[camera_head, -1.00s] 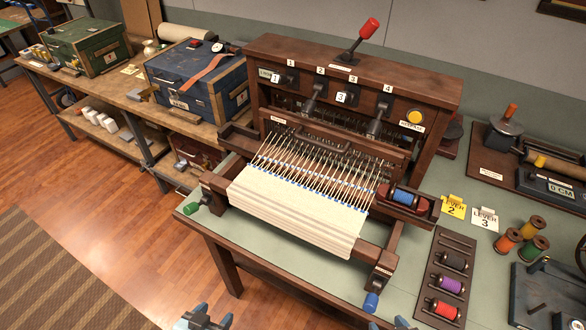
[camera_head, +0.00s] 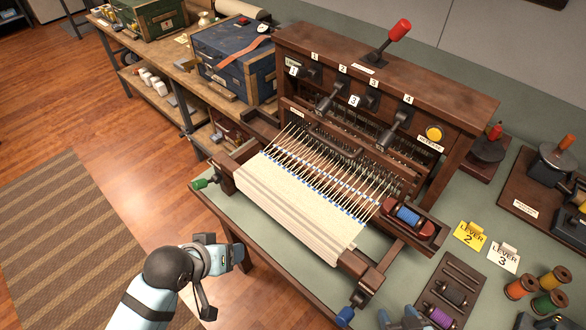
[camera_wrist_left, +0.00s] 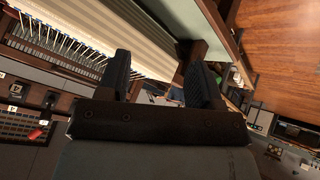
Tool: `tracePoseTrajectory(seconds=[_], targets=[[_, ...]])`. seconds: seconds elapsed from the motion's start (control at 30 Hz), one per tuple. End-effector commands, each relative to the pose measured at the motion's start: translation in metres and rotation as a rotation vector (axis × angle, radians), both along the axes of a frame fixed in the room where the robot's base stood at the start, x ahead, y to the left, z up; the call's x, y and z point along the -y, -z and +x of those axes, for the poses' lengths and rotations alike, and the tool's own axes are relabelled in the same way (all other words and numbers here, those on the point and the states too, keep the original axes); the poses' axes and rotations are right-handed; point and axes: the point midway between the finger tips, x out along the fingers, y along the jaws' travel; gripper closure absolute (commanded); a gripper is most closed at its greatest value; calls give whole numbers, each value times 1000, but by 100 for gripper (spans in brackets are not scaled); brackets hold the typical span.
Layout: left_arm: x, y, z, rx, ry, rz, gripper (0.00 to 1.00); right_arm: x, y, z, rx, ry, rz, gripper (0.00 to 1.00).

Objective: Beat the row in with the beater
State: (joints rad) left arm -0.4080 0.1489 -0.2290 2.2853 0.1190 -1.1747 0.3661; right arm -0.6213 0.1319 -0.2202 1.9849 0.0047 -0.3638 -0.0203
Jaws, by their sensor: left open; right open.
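The loom (camera_head: 447,98) stands on the table with cream cloth (camera_head: 295,210) at its front. A blue row (camera_head: 330,190) runs across the pale warp threads, between the cloth and the beater. The beater (camera_head: 297,112) is a dark wooden frame behind it, with a dark handle (camera_head: 335,143) on its bar. My left gripper (camera_head: 238,255) is open and empty off the table's front left edge, apart from the beater. It also shows in the left wrist view (camera_wrist_left: 160,80), with the cloth beyond its fingers. My right gripper (camera_head: 400,316) is open at the bottom edge, partly cut off.
A shuttle with a blue spool (camera_head: 408,216) lies at the loom's right side. Green (camera_head: 200,183) and blue (camera_head: 345,315) knobs stick out at the front corners. Lever cards (camera_head: 470,234) and several spools (camera_head: 521,287) are at the right.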

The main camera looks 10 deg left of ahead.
Motion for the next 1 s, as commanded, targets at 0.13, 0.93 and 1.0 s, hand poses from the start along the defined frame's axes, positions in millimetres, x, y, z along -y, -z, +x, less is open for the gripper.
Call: tracePoseTrajectory(seconds=[0.13, 0.93, 1.0], targets=[[29, -5, 43, 85, -74, -187, 40, -1, 0, 0, 0, 1, 2, 43], [128, -56, 205, 223, -313, -1267, 40, 0, 5, 0, 1, 1, 1, 43], [132, -55, 211, 223, -313, -1267, 40, 0, 8, 0, 0, 0, 1, 43]])
